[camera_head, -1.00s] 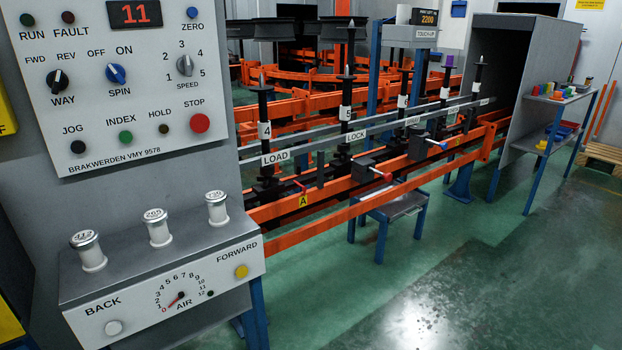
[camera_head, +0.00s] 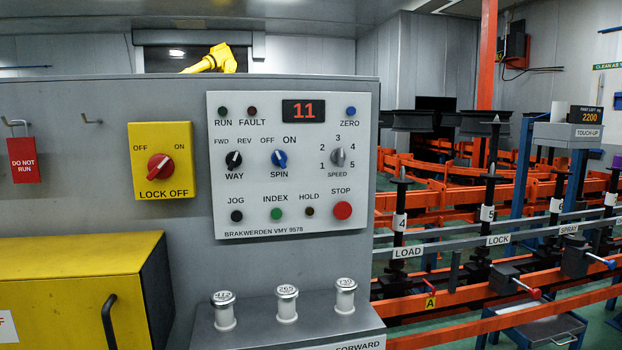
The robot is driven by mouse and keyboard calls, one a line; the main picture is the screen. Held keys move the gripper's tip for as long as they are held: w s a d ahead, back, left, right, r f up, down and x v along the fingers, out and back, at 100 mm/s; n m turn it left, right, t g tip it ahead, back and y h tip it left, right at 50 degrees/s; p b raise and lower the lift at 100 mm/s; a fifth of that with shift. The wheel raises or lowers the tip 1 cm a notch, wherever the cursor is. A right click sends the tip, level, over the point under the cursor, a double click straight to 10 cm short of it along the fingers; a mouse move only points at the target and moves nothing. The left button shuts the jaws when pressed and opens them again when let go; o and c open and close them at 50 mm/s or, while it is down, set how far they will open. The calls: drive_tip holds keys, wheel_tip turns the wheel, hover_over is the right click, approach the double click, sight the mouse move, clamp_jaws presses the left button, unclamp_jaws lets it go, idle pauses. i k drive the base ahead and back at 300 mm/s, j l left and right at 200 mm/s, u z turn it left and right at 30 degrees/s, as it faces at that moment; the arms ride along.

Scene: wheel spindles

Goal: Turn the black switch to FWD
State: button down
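The black switch (camera_head: 233,160), labelled WAY, sits at the left of the light grey control panel (camera_head: 325,215). FWD is printed above it to the left and REV above it to the right. Its white mark appears to point up and slightly right, toward REV, though it is small. The blue SPIN switch (camera_head: 280,159) is just right of it, and the grey SPEED knob (camera_head: 338,158) is further right. The red display (camera_head: 304,111) reads 11. My gripper is not in view, and nothing covers the black switch.
A yellow LOCK OFF plate (camera_head: 161,185) with a red knob is left of the panel. Several silver weights (camera_head: 287,305) stand on the ledge below. A yellow cabinet (camera_head: 75,262) juts out at lower left. Orange rails (camera_head: 450,298) with black spindles run off to the right.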

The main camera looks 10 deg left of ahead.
sight(235, 159)
drive_tip(key=i+u, duration=0.1)
drive_tip(key=u, duration=0.3)
drive_tip(key=i+l+u, duration=0.1)
drive_tip(key=u, duration=0.3)
drive_tip(key=i+l+u, duration=0.1)
drive_tip(key=u, duration=0.3)
